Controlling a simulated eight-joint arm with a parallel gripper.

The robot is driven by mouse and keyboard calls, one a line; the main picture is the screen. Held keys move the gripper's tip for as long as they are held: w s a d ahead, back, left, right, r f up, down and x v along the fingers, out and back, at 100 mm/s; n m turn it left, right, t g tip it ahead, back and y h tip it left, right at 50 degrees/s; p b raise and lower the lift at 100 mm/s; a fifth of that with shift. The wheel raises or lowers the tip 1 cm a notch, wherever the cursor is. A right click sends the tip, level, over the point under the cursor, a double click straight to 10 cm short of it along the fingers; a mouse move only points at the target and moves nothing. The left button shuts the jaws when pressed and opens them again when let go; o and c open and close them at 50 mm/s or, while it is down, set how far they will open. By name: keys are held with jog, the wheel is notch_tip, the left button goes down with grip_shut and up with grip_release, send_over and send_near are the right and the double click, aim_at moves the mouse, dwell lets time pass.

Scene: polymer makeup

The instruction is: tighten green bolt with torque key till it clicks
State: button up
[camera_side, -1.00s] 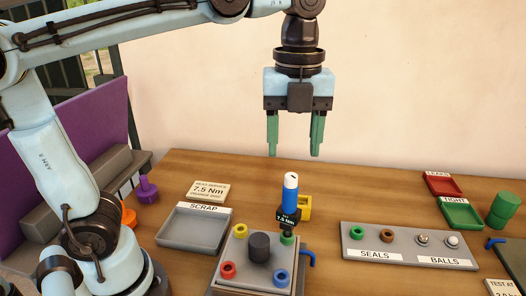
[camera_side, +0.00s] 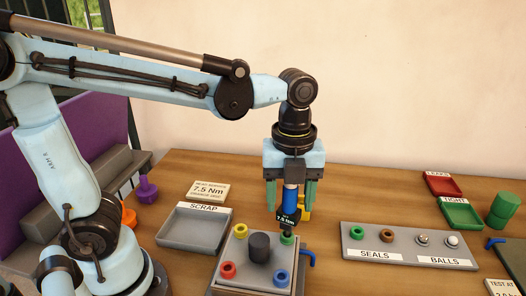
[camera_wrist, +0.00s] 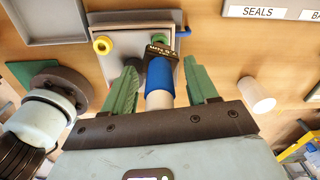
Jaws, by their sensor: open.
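The torque key (camera_side: 291,200) has a blue grip, a white top and a dark label reading 7.5 Nm. It stands upright on the green bolt (camera_side: 287,240) at the back right corner of a grey block (camera_side: 240,262). My gripper (camera_side: 291,207) is over the key, with its green fingers open on either side of the blue grip. In the wrist view the key (camera_wrist: 164,80) lies between my two fingers (camera_wrist: 164,88), with a gap on each side.
The block also carries yellow (camera_side: 241,231), red (camera_side: 228,270) and blue (camera_side: 281,278) bolts around a dark knob (camera_side: 260,246). A yellow holder (camera_side: 305,205) stands behind the key. The scrap tray (camera_side: 194,237) is left; the seals and balls tray (camera_side: 410,246) is right.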

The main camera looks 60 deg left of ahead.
grip_shut()
jog(key=shift+m, duration=1)
jog(key=shift+m, duration=0.9)
jog(key=shift+m, duration=0.8)
grip_release()
jog(key=shift+r, duration=0.1)
